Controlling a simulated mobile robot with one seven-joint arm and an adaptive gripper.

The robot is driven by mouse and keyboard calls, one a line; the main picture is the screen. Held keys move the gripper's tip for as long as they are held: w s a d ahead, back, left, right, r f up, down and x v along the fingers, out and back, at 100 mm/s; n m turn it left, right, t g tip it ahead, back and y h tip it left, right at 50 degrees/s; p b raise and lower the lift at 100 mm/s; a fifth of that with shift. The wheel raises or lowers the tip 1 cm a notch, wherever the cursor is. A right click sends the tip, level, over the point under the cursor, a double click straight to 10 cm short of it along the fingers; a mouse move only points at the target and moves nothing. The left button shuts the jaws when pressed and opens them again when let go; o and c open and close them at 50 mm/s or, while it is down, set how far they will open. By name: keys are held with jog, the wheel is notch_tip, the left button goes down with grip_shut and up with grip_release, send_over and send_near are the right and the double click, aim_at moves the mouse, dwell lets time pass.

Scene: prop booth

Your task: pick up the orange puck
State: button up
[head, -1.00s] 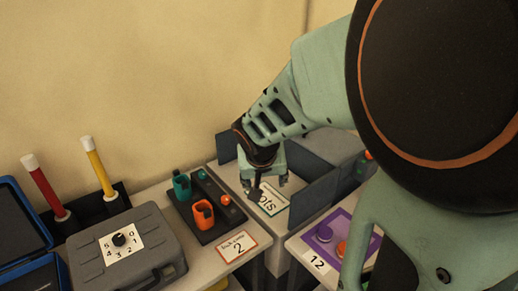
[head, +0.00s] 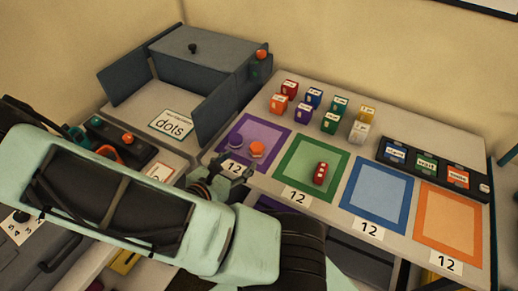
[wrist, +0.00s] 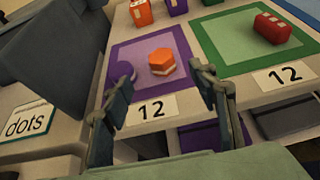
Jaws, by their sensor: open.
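The orange puck (head: 257,149) is a small hexagonal piece on the purple mat (head: 275,136), with a pale band near its base. It also shows in the wrist view (wrist: 161,60), ahead of and between my fingers. A purple puck (head: 236,140) sits to its left on the same mat; in the wrist view it is partly behind my left finger. My gripper (head: 230,174) is open and empty near the front edge of the purple mat, short of the orange puck. Its fingers (wrist: 165,100) stand apart in the wrist view.
A red block with dots (head: 321,173) stands on the green mat (head: 285,176) to the right. Several small coloured blocks (head: 331,123) stand behind. A grey open-doored box (head: 205,70) with a "dots" card (head: 171,124) is at left. Blue (head: 377,228) and orange (head: 450,240) mats are bare.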

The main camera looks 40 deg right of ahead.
aim_at(256, 148)
jog(key=shift+d+f, duration=0.2)
jog(key=shift+d, duration=0.05)
jog(key=x, duration=1)
jog(key=shift+w+d+f, duration=0.1)
jog(key=shift+d, duration=0.05)
jog(key=c, duration=1.3)
